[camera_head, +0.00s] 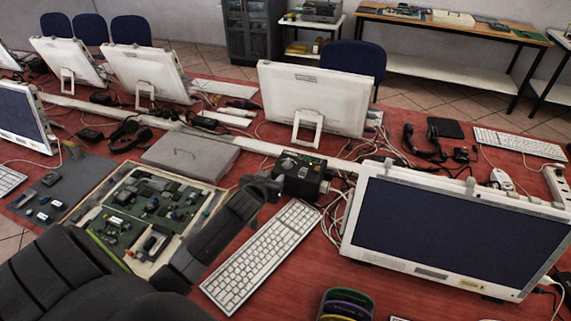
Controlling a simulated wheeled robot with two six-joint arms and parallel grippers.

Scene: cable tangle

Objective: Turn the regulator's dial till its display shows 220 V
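The dark box that looks like the regulator (302,175) stands on the red table near the middle of the camera_head view, left of the large monitor. It has a greenish top and small light marks. Its display figures are too small to read, and I cannot make out the dial clearly. My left gripper (266,187) reaches in from the lower left and ends at the left side of the box. I cannot tell whether it touches the box, or whether its fingers are open or shut. My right gripper is not in view.
A white keyboard (262,256) lies in front of the regulator. A large monitor (455,228) stands at right, with tangled white cables (340,212) beside it. An open case of electronics (150,212) and a grey closed box (190,155) are at left. Colored discs (345,304) stand at the front.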

